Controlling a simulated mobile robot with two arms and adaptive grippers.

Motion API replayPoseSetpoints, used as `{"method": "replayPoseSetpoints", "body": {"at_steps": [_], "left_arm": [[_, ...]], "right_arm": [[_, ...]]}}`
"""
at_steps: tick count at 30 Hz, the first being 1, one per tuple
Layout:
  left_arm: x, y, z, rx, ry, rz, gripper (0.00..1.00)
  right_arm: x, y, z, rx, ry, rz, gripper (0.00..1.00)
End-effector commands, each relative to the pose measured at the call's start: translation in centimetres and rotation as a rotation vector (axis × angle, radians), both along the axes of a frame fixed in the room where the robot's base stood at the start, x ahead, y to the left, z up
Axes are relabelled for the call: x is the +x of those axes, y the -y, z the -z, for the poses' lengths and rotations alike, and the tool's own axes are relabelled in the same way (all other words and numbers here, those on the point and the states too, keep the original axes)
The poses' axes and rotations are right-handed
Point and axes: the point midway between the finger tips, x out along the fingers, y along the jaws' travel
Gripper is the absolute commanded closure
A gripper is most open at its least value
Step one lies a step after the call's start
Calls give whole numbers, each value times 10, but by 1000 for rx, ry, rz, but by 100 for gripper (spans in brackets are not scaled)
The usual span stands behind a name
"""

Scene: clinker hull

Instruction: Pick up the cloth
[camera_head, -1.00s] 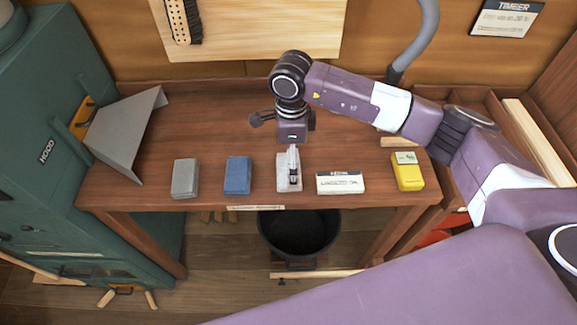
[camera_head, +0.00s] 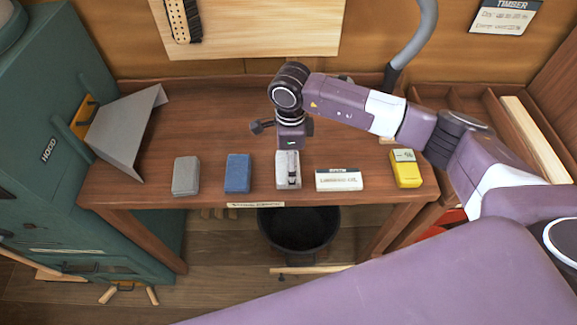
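A small pale grey-white folded piece (camera_head: 283,184), which looks like the cloth, lies near the front edge of the workbench (camera_head: 215,130), in the middle of a row of objects. My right gripper (camera_head: 291,177) comes down from above, directly over this piece, and its fingers cover part of it. The fingers show nearly edge-on, so I cannot tell how far apart they are or whether they touch the cloth. The cloth appears to rest on the bench. My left gripper is not in view.
A grey block (camera_head: 186,175) and a blue block (camera_head: 238,173) lie left of the cloth. A white labelled packet (camera_head: 339,180) and a yellow device (camera_head: 406,169) lie right. A black bucket (camera_head: 298,230) stands below the bench. A grey metal hood (camera_head: 125,130) is at left.

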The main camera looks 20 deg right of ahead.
Motion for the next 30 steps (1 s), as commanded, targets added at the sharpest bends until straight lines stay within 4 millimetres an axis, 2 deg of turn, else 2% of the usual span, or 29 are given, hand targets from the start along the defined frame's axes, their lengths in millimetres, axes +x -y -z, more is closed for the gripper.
{"method": "replayPoseSetpoints", "body": {"at_steps": [5, 11, 17, 24, 30], "left_arm": [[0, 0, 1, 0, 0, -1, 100], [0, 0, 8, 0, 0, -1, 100], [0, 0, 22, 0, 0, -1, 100], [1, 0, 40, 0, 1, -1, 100], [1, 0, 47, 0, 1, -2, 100]], "right_arm": [[1, 0, -3, 1, 1, 0, 45], [2, 0, -22, 2, 6, 0, 45], [3, 0, -67, 2, 10, -1, 45], [2, -1, -138, 1, 8, -1, 45], [1, 0, -180, -1, 4, 0, 45]]}}
